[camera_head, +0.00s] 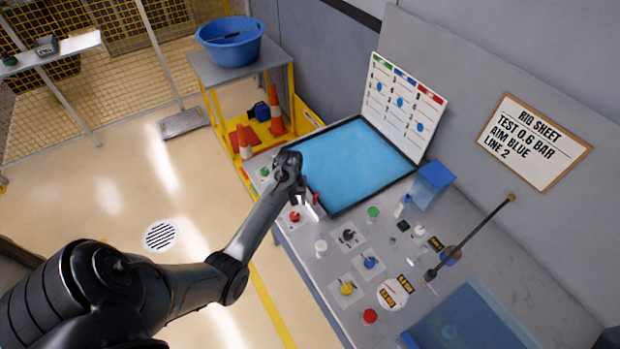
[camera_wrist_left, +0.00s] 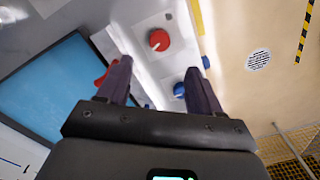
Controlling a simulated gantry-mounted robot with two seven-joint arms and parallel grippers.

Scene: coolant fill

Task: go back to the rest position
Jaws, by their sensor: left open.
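My left arm reaches in from the left in the head view. Its gripper (camera_head: 300,196) is over the left edge of the grey workbench (camera_head: 318,262), beside the blue-surfaced tray. In the left wrist view the two dark fingers (camera_wrist_left: 160,82) stand apart with nothing between them. A red knob (camera_wrist_left: 159,40) on a pale plate lies beyond the fingertips; the red knob also shows in the head view (camera_head: 294,216). A blue knob (camera_wrist_left: 180,90) lies close to one finger in the wrist view. A red part shows beside the other finger. My right gripper is not in view.
The blue tray (camera_head: 352,162) and a chart board (camera_head: 402,100) are at the back of the bench. Several coloured knobs, a blue box (camera_head: 432,184), a rod (camera_head: 470,240) and a blue bin (camera_head: 470,318) crowd its right. A side table holds a blue basin (camera_head: 231,42). Open floor lies left.

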